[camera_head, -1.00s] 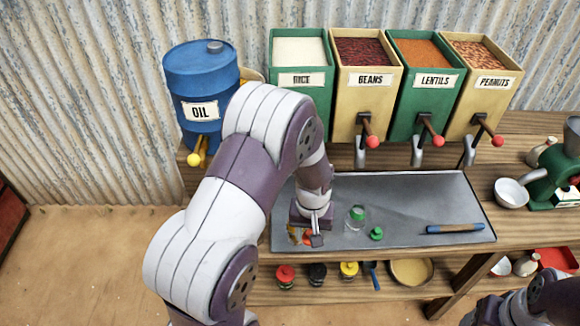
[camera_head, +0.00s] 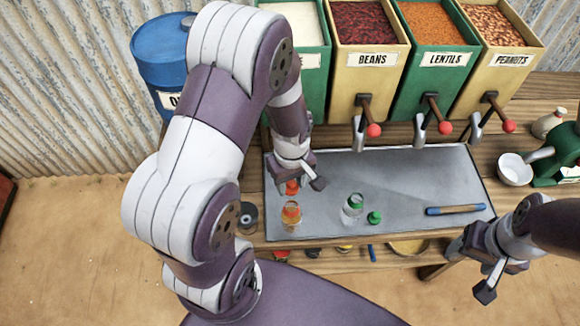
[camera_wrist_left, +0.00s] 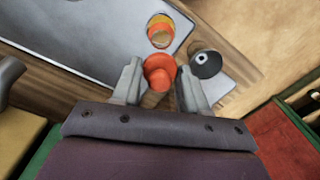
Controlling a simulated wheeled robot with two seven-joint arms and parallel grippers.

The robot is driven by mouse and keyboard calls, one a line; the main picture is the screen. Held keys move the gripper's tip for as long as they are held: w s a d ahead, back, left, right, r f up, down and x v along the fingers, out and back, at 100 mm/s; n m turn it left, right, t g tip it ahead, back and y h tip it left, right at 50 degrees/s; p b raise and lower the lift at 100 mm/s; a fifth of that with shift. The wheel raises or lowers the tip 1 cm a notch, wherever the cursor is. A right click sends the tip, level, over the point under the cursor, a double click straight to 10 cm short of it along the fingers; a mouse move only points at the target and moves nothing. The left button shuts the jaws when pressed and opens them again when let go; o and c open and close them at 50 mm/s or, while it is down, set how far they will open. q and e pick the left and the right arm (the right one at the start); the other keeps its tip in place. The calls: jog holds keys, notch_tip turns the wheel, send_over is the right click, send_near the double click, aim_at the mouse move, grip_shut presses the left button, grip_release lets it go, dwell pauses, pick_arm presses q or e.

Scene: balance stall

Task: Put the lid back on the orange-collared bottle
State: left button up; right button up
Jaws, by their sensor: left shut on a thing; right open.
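The orange-collared bottle (camera_head: 291,217) stands upright on the left part of the grey tray (camera_head: 420,185); its glass holds something yellowish. It also shows in the left wrist view (camera_wrist_left: 160,30), beyond my fingers. My left gripper (camera_head: 300,182) is shut on the orange lid (camera_head: 291,188), which looks to be off the tray and apart from the bottle. In the left wrist view the lid (camera_wrist_left: 158,72) sits between my two fingers. How high it is over the tray I cannot tell. My right gripper (camera_head: 487,283) is open and empty in front of the shelf.
A green-collared bottle (camera_head: 352,208) and a green lid (camera_head: 375,217) are right of the orange-collared bottle. A blue-handled tool (camera_head: 455,210) lies farther right. A dark round jar (camera_head: 246,217) is left of the tray. Dispensers (camera_head: 370,90) stand behind. The tray's middle back is clear.

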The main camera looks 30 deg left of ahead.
pick_arm(q)
jog(key=shift+s+d+f+b, duration=0.2)
jog(key=shift+s+f+b, duration=0.05)
jog(key=shift+f+b, duration=0.35)
jog(key=shift+s+d+f+b, duration=0.15)
jog(key=shift+s+f+b, duration=0.05)
jog(key=shift+f+b, duration=0.35)
jog(key=f+b, duration=0.3)
jog(key=shift+w+a+f, duration=0.15)
jog(key=shift+w+f, duration=0.1)
jog(key=shift+f, duration=0.15)
jog(key=shift+s+r, duration=0.1)
jog(key=shift+p, duration=0.4)
jog(key=shift+f, duration=0.2)
dwell(0.6)
